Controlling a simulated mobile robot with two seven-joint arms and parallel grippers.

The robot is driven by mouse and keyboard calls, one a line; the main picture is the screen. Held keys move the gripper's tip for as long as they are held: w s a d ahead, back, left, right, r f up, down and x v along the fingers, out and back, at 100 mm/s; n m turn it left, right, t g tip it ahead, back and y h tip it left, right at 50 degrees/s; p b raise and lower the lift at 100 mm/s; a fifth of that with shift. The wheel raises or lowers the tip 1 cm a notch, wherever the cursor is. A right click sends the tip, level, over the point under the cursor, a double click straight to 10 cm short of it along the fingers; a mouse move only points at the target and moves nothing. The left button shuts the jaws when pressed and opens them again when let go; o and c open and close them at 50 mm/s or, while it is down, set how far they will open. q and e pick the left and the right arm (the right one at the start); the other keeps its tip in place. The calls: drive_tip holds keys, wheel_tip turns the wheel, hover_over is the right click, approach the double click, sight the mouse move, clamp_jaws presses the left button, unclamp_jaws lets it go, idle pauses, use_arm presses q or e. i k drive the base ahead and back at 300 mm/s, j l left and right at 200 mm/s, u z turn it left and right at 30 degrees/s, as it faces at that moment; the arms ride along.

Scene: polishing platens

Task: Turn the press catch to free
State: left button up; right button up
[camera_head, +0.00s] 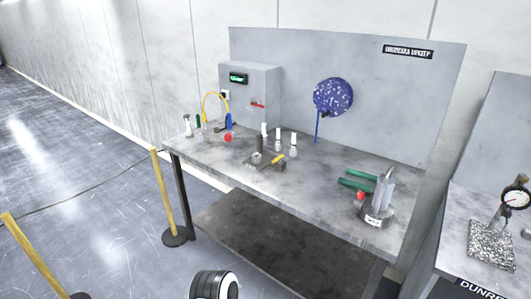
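On the grey workbench (320,195) in the head view stands a small dark fixture (258,158) with a round grey cup and an upright post. A short yellow handle (278,159) sits at its right side; this may be the press and its catch, but I cannot tell for sure. Its catch position is too small to read. Neither of my grippers shows in the view. A white and black rounded part of mine is at the bottom edge.
A grey box (262,85) with a green display stands at the bench's back left. White-capped bottles (293,146) stand near the fixture. Yellow posts (167,195) stand on the floor left of the bench.

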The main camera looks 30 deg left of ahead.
sight(277, 158)
drive_tip(key=i+j+u, duration=0.3)
drive_tip(key=i+j, duration=0.15)
drive_tip(key=i+j+u, duration=0.3)
drive_tip(key=i, duration=0.2)
